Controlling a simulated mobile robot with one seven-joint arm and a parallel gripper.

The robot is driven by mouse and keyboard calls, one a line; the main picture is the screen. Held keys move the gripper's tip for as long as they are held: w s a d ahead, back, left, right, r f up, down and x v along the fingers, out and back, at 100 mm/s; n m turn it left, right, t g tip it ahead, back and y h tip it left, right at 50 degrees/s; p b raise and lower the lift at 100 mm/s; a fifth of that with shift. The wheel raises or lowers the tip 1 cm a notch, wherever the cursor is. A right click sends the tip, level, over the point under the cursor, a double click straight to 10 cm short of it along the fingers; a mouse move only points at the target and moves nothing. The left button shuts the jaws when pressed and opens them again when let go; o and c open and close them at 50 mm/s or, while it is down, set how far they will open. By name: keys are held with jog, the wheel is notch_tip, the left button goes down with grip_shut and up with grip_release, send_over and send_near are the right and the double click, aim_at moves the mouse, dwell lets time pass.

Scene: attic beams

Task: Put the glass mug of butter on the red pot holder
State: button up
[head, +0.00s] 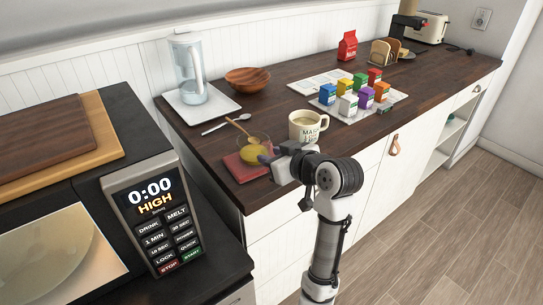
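The glass mug of butter (254,149) is see-through with yellow contents. It appears over the back right part of the red pot holder (236,168), which lies near the counter's front edge. Whether the mug rests on the pot holder or is held just above it I cannot tell. My gripper (267,158) reaches in from the right, with its tip at the mug's near right side. The fingertips are small and partly hidden by the wrist, so their grip on the mug is unclear.
A white mug with lettering (308,125) stands close behind my gripper. A wooden spoon (240,128) and a metal spoon (222,124) lie behind the glass mug. Several coloured cartons (347,103) stand to the right. A microwave (155,212) is at the left.

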jog(key=b+v, duration=0.1)
jog(key=v, duration=1)
